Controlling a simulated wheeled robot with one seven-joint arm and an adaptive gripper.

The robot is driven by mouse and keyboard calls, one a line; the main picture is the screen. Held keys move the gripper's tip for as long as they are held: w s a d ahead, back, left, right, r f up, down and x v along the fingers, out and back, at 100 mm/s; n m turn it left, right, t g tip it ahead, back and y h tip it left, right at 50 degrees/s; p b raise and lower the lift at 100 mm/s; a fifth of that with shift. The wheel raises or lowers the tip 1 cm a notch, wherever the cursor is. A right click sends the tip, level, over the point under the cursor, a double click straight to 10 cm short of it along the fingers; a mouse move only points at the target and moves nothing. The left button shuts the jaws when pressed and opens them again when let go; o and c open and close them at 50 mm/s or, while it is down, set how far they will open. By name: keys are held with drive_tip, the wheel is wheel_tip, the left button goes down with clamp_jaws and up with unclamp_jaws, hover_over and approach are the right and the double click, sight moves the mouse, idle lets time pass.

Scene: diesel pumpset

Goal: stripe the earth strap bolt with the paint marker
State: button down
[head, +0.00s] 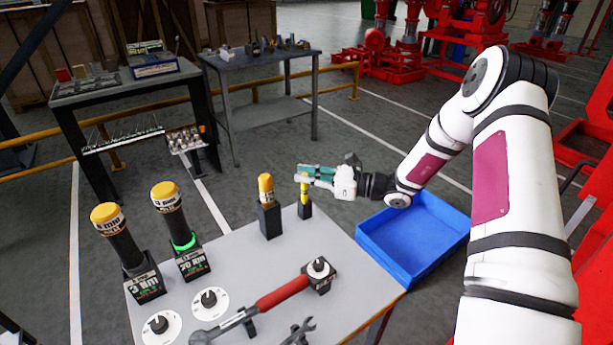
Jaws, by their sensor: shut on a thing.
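The paint marker (304,192) is a slim yellow stick, upright at the far edge of the grey table. Its lower end meets a small black holder (305,211); I cannot tell how deep it sits. My gripper (304,175) reaches in from the right, level, and is shut on the marker near its top. The fingers hide part of the marker. I cannot make out the earth strap bolt in this view.
A blue tray (415,235) lies to the right, below my arm. A red-handled torque wrench (280,293) and two black yellow-capped tools (120,236) (172,216) occupy the grey table (235,262).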

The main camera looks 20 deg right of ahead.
drive_tip(key=shift+f+b, duration=0.45)
drive_tip(key=shift+f, duration=0.55)
idle(0.6)
drive_tip(key=c, duration=1.5)
unclamp_jaws()
drive_tip(key=v, duration=1.2)
